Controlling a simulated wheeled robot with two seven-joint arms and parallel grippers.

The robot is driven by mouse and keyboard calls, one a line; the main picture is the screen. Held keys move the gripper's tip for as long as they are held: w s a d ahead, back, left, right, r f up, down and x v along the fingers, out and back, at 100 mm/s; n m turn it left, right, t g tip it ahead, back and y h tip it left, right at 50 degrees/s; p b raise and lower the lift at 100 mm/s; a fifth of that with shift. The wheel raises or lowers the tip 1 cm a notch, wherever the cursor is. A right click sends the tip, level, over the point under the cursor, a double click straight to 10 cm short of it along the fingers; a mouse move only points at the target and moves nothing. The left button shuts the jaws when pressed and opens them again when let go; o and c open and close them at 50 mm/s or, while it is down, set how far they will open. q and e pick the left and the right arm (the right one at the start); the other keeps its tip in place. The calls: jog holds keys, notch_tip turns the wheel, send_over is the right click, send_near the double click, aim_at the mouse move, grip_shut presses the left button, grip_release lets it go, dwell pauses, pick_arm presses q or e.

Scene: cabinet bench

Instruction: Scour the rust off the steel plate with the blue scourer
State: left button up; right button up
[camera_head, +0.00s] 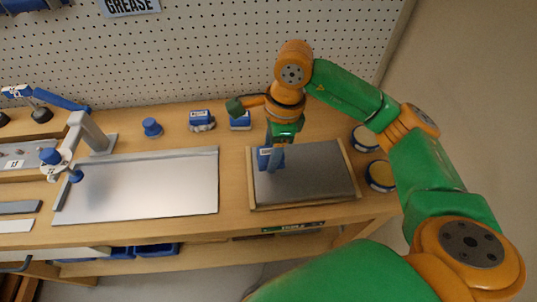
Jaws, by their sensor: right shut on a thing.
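My right gripper (277,148) reaches down over the left part of a dark grey flat plate (315,172), which lies in a light wooden frame. It is shut on a blue block with a pale label, the blue scourer (264,158). The scourer is low at the plate's upper left; I cannot tell whether it touches the surface. The gripper hides part of it. No brown rust shows clearly on the plate. My left gripper is not in view.
A shiny silver sheet (145,188) lies to the left, beside a grey and blue clamp-like stand (92,132). Blue-topped blocks (201,119) and a blue knob (152,127) stand behind. Two round tins (381,175) are at the right. A pegboard (220,50) rises behind the bench.

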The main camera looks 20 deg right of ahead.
jog(key=shift+s+d+r+p, duration=0.15)
jog(key=shift+r+p, duration=0.35)
jog(key=shift+r, duration=0.5)
jog(key=shift+r+p, duration=1.1)
jog(key=shift+r, duration=0.5)
